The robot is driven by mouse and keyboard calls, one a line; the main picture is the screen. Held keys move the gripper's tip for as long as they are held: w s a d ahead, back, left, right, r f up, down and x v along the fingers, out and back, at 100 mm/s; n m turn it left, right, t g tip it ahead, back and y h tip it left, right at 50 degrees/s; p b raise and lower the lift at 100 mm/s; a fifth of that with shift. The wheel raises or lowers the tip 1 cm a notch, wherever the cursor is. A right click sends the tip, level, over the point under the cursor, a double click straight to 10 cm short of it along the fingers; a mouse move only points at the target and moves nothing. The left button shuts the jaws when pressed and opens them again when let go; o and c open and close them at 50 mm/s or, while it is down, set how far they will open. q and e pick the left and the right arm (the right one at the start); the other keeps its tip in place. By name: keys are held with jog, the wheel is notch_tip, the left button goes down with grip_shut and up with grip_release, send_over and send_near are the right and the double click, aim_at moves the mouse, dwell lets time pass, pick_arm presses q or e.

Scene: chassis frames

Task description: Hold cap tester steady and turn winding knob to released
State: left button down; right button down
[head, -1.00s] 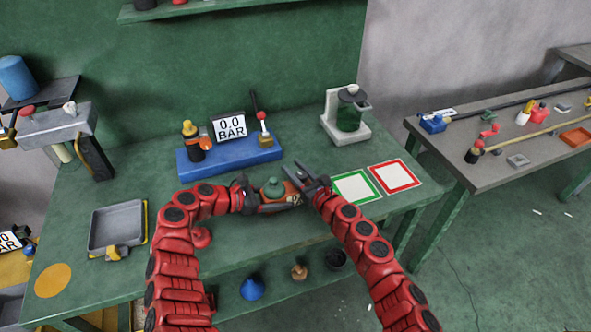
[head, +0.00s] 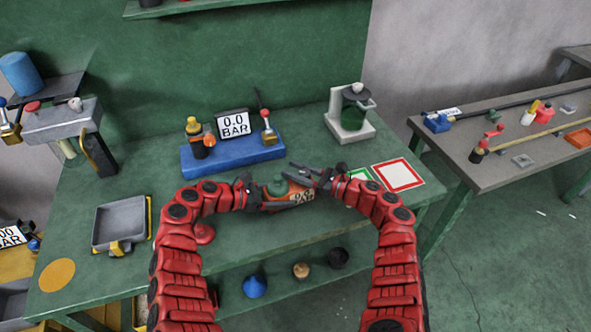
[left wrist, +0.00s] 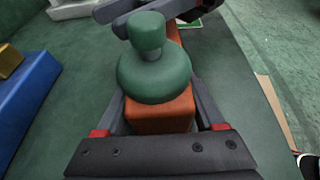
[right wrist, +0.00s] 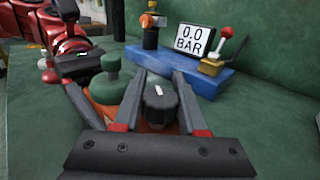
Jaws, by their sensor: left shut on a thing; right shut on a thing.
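The cap tester is an orange body (left wrist: 160,112) with a green domed cap (left wrist: 153,70) on top; it also shows in the head view (head: 299,197), with part of a label on its front. My left gripper (head: 262,193) is shut on the orange body, one finger on each side. The winding knob is a ridged black knob (right wrist: 160,102) with a white mark on its top, in the right wrist view. My right gripper (right wrist: 165,88) is shut on it, with its fingers to either side. In the head view the right gripper (head: 303,174) hides the knob.
A blue stand (head: 232,155) with a 0.0 BAR display (head: 235,124) is behind the tester. A green-framed square, partly covered by my right arm, and a red-framed square (head: 398,174) lie to the right. A grey tray (head: 121,227) is at left.

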jog(key=shift+d, duration=0.1)
dwell(0.3)
jog(key=shift+c, duration=2.3)
grip_release()
jog(key=v, duration=1.2)
jog(key=shift+f, duration=0.1)
